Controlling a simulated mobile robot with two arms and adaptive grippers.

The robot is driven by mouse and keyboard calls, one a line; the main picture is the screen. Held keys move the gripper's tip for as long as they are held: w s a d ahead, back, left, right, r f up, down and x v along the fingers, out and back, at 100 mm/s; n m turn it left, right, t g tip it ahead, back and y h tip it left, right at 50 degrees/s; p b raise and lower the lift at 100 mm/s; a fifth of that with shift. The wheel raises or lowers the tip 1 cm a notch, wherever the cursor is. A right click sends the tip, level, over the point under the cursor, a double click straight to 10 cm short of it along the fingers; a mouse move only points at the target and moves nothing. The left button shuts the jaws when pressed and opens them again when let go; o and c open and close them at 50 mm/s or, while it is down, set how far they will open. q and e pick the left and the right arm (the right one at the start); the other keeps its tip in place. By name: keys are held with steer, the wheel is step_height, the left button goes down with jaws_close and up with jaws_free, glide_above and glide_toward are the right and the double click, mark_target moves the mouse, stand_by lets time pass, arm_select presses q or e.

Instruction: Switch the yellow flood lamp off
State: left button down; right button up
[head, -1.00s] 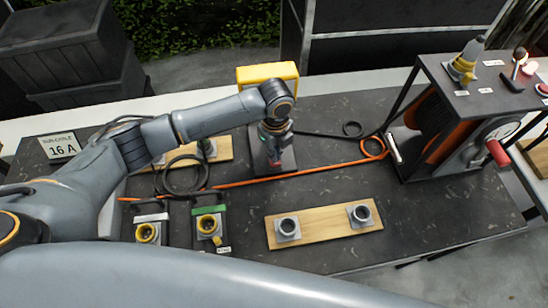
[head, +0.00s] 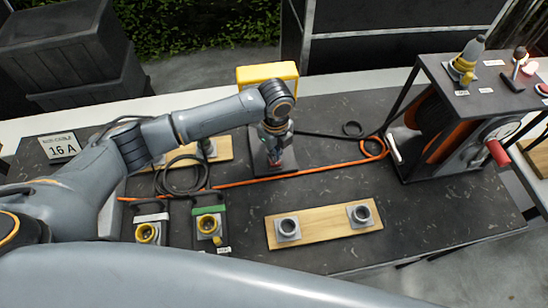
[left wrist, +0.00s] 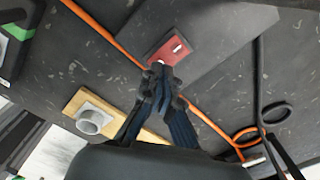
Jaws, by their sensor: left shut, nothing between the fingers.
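The yellow flood lamp (head: 267,74) stands at the back middle of the dark table, seen from above, so whether it is lit cannot be told. Its grey base plate (left wrist: 215,42) lies in front of it, partly hidden by my arm in the head view. A red switch (left wrist: 170,48) with white marks sits on the base in the left wrist view. My left gripper (head: 275,163) is shut and empty, pointing down over the base. In the left wrist view its fingertips (left wrist: 160,72) overlap the switch's near edge; whether they touch cannot be told. My right gripper is out of view.
An orange cable (head: 320,173) runs across the table past the base. A wooden board (head: 325,224) with two grey sockets lies in front. A cable reel frame (head: 440,130) stands at right.

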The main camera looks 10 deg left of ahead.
arm_select(q)
steer(key=shift+f+b, duration=0.45)
steer(key=shift+f, duration=0.55)
steer(key=shift+r, duration=0.1)
stand_by(0.3)
step_height(320, 180, up, 7)
steer(key=p, duration=0.7)
stand_by(0.4)
